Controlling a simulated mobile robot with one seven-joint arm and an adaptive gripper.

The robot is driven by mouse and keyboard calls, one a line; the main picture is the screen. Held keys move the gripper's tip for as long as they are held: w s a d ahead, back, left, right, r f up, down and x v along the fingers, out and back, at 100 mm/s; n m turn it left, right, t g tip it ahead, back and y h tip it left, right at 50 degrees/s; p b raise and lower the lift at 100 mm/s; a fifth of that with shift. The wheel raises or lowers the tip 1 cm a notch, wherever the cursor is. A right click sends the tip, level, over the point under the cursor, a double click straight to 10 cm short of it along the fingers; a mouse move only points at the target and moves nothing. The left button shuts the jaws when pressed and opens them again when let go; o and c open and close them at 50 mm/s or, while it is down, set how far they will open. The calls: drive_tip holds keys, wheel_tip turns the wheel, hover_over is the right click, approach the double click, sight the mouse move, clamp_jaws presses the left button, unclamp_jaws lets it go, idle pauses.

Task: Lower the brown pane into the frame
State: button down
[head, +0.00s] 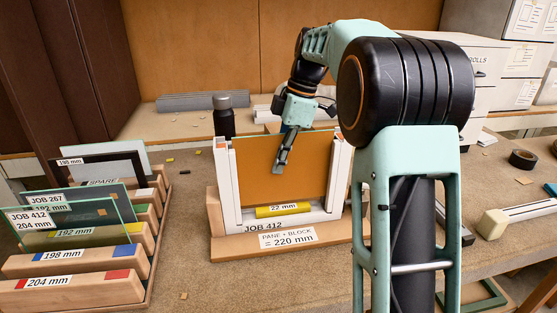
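The brown pane (255,170) stands upright between the white side posts of the frame (227,185), marked JOB 412. A yellow block (283,210) labelled 22 mm shows at the pane's lower edge, above the bottom rail. I cannot tell whether the pane touches the block. My arm covers part of the right post.
A wooden rack (80,262) at left holds several panes and labelled blocks. A dark canister (224,118) stands behind the frame. A tape roll (523,159) and a pale-ended tool (495,222) lie at right.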

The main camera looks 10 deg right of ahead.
drive_tip(key=shift+f+b, duration=0.7)
drive_tip(key=shift+f, duration=0.45)
drive_tip(key=shift+r, duration=0.15)
drive_tip(key=c, duration=2.1)
unclamp_jaws()
drive_tip(key=v, duration=1.2)
